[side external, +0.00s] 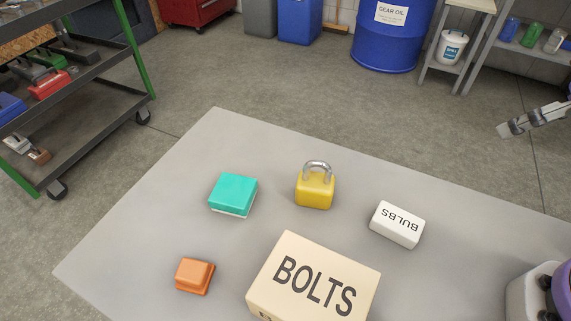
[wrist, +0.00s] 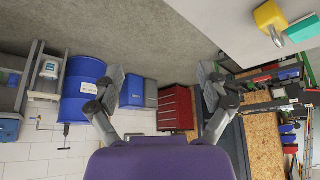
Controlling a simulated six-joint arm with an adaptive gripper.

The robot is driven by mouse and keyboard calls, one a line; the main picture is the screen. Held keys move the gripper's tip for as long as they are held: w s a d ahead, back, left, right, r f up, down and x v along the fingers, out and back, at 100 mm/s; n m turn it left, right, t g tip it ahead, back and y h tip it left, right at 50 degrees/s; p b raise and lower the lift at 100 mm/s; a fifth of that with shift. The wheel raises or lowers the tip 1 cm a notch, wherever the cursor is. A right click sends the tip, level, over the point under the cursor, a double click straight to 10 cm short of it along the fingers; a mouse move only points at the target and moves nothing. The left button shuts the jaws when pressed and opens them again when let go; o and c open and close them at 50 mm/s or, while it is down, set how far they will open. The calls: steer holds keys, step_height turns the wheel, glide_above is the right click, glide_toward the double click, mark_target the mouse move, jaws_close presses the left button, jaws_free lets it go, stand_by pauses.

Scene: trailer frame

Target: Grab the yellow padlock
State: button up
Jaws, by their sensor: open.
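The yellow padlock (side external: 315,190) stands on the grey table with its silver shackle up, near the middle of the side external view. In the wrist view the padlock (wrist: 269,16) shows at the top right, tilted by the camera angle. My gripper (wrist: 160,75) is open and empty in the wrist view, its fingers spread wide and pointing away from the table. In the side external view part of my gripper (side external: 516,126) shows at the right edge, well apart from the padlock.
A teal box (side external: 233,194) lies left of the padlock and a white BULBS box (side external: 397,224) right of it. A large BOLTS box (side external: 314,279) and an orange block (side external: 194,275) are nearer the camera. The tabletop (side external: 220,135) behind the padlock is clear.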

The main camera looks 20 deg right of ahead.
steer(key=n+g+y, duration=0.3)
steer(key=n+y, duration=0.1)
steer(key=n, duration=0.8)
glide_toward(316, 181)
steer(key=x, duration=0.5)
steer(key=shift+s+d+f, duration=0.15)
steer(key=shift+s+f, duration=0.15)
steer(key=shift+w+x, duration=0.15)
steer(key=shift+x, duration=1.25)
steer(key=shift+w+x, duration=0.15)
steer(key=shift+x, duration=1.2)
steer(key=shift+r, duration=0.15)
jaws_close()
